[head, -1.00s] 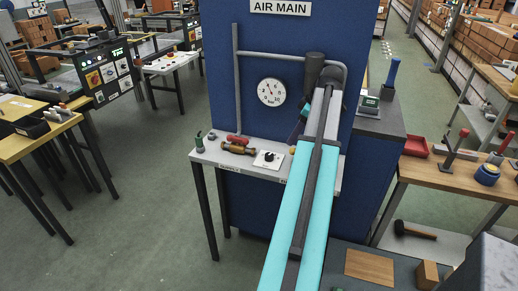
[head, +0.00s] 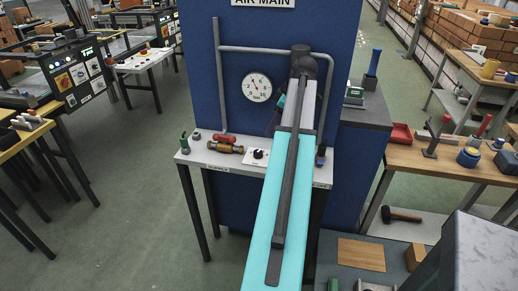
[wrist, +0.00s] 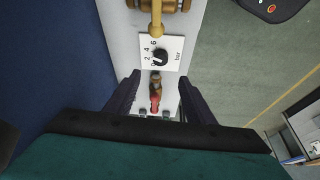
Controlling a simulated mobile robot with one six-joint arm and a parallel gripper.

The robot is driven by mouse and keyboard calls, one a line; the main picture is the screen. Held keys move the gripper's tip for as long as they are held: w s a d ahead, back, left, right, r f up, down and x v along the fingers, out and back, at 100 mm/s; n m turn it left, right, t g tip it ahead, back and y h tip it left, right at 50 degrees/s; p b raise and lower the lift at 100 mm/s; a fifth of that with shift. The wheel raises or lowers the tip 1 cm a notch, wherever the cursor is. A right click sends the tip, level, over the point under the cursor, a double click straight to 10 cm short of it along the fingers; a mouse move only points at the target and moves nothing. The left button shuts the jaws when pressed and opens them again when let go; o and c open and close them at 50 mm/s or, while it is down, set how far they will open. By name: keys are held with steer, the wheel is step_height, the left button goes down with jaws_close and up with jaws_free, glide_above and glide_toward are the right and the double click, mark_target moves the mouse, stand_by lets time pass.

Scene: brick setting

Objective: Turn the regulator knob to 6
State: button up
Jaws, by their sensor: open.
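The regulator knob (wrist: 160,58) is small and black with a white mark, on a white plate (wrist: 176,47) printed with 2, 4, 6 and "bar". The mark seems to lie towards the low end of the scale, but is too small to read surely. In the head view the knob (head: 258,154) sits on the grey shelf, left of my arm. My gripper (wrist: 157,80) is open and empty; its fingers lie either side of the plate's near edge, apart from the knob. In the head view my arm hides the gripper. A round white gauge (head: 257,87) hangs on the blue panel.
The grey shelf (head: 208,158) also holds a brass fitting (head: 225,148), a red-handled item (head: 224,138) and a green-topped item (head: 184,142). A grey pipe (head: 219,75) runs on the panel above. In the wrist view, brass and red parts (wrist: 155,102) lie between the fingers.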

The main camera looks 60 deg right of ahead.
mark_target(258, 152)
steer(key=shift+p+x, duration=1.6)
steer(key=shift+x, duration=5.15)
steer(key=c, duration=1)
steer(key=shift+d+r, duration=0.1)
steer(key=shift+c, duration=0.3)
